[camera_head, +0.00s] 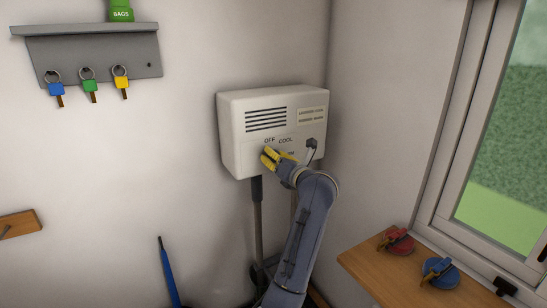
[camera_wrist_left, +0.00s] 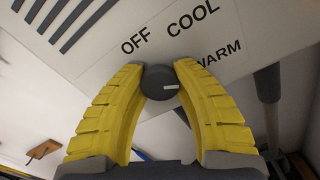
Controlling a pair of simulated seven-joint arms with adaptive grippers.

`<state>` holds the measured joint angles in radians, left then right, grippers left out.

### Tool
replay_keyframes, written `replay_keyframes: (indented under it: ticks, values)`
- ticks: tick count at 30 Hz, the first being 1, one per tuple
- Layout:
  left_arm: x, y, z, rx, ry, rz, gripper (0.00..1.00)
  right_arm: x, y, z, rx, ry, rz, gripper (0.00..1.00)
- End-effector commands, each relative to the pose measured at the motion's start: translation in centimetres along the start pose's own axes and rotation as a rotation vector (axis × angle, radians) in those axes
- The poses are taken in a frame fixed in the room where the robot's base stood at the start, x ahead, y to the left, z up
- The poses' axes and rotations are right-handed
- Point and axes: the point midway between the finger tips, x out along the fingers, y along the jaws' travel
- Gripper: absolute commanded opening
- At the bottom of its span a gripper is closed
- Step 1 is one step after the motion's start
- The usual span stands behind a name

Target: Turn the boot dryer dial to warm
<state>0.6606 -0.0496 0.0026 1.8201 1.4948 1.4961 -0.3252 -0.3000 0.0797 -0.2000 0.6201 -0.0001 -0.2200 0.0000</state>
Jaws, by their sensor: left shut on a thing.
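The boot dryer is a white wall box (camera_head: 235,115) with vent slots and a front dial. The round dark grey dial (camera_wrist_left: 158,82) shows in the left wrist view, with a short white mark on its right side. The printed labels OFF (camera_wrist_left: 136,40), COOL (camera_wrist_left: 193,22) and WARM (camera_wrist_left: 218,52) lie above and to the right of it. My left gripper (camera_head: 268,157) is at the lower front of the box; its yellow fingers (camera_wrist_left: 160,78) are shut on the dial from both sides. In the head view the fingers hide the dial. My right gripper is not in view.
A small grey fitting (camera_head: 312,145) is on the box's right side. A key rack (camera_head: 90,55) hangs at upper left. Red (camera_head: 397,241) and blue (camera_head: 440,271) clamp-like items lie on a wooden ledge (camera_head: 370,270) by the window. A dark pipe (camera_head: 257,215) runs below the box.

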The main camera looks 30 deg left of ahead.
Motion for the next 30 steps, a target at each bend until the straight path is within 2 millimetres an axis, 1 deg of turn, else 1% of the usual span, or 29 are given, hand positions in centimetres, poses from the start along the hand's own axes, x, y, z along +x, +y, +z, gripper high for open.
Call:
replay_keyframes:
  ticks: [8,20,21,28,29,30]
  values:
    - [-0.05,-0.14,-0.17,0.051,0.003,-0.003,0.00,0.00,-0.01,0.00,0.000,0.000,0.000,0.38]
    - [-0.05,-0.14,-0.16,0.056,0.003,-0.003,0.00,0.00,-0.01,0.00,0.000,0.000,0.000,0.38]
    - [-0.05,-0.14,-0.16,0.056,0.003,-0.002,0.31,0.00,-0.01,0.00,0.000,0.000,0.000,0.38]
    - [-0.02,-0.07,-0.08,0.055,0.001,-0.001,0.58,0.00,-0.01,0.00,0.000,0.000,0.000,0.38]
    - [-0.02,-0.06,-0.07,0.055,0.001,-0.001,0.61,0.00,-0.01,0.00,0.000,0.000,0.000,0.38]
    - [-0.02,-0.05,-0.06,0.055,0.001,-0.001,0.61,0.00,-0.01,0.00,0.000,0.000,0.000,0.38]
